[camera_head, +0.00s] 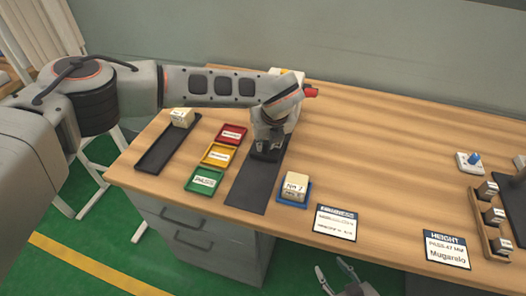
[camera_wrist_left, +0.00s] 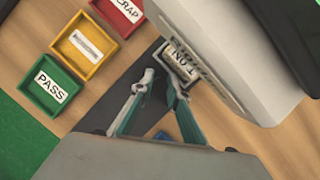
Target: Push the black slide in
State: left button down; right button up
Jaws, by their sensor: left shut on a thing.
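The black slide (camera_head: 262,155) sits at the far end of a dark strip (camera_head: 252,190), at the foot of a white-grey machine (camera_head: 292,112). My left gripper (camera_head: 268,146) is lowered over the slide with its fingers close together, shut on its near part. My arm hides much of the machine. In the left wrist view, the left gripper (camera_wrist_left: 160,82) points at the machine's foot, where a labelled block (camera_wrist_left: 179,63) sits against the housing (camera_wrist_left: 225,50). The exact finger contact is hard to see. My right gripper (camera_head: 336,272) is open and empty at the bottom edge.
Red (camera_head: 232,135), yellow (camera_head: 217,154) and green (camera_head: 204,180) trays lie left of the strip. A long black tray (camera_head: 160,150) holds a block. A block marked 2 (camera_head: 295,186) stands on a blue tray to the right. Cards (camera_head: 335,223) lie along the front edge.

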pick_arm(q)
jog(key=shift+w+r, duration=0.15)
jog(key=shift+w, duration=0.1)
jog(key=c, duration=2.2)
grip_release()
jog(key=shift+w+d, duration=0.1)
jog(key=shift+c, duration=0.2)
jog(key=v, duration=1.2)
jog(key=shift+s, duration=0.2)
